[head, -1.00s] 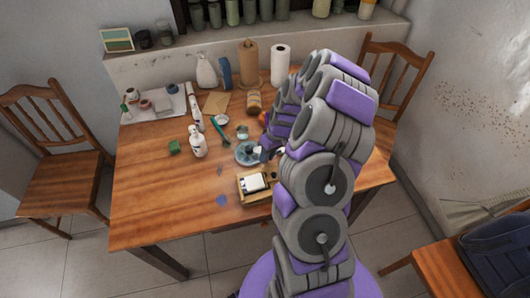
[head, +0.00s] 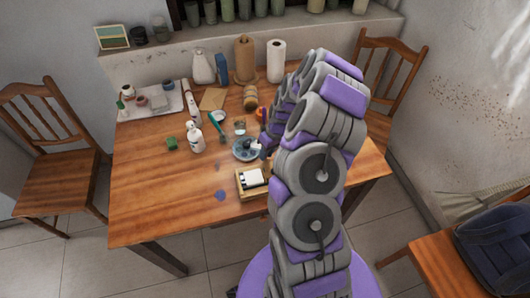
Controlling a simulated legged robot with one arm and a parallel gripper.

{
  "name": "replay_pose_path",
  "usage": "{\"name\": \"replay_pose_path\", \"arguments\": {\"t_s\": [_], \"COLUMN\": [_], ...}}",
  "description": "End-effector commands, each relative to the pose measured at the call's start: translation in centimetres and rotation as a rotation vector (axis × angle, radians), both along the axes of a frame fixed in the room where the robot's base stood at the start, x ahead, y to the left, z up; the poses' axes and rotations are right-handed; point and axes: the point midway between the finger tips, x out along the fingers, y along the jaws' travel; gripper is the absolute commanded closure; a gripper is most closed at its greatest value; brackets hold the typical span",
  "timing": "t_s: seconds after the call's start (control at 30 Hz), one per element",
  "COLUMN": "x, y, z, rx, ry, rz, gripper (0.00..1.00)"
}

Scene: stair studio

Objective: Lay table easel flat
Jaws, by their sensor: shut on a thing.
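The table easel seems to be the small wooden frame with a white panel (head: 252,179) near the table's front edge. It looks low, but its exact tilt is unclear and my arm covers its right side. My gripper (head: 257,145) shows only in part beside my arm, by the right side of a blue-grey plate (head: 241,154). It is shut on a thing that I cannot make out. Whether it touches the easel cannot be told.
A paper roll (head: 276,60) stands at the back. Chairs stand left (head: 62,175) and right. The table's left front is clear.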

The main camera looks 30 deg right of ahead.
Motion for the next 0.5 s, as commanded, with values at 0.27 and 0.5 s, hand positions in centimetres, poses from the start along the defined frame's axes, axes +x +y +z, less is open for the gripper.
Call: {"name": "replay_pose_path", "arguments": {"t_s": [0.27,0.5], "x": [-0.25,-0.18], "y": [-0.33,0.17], "z": [-0.35,-0.04], "rx": [-0.003,-0.007], "ry": [0.005,-0.001], "rz": [0.001,0.0], "gripper": [0.61,0.52]}}
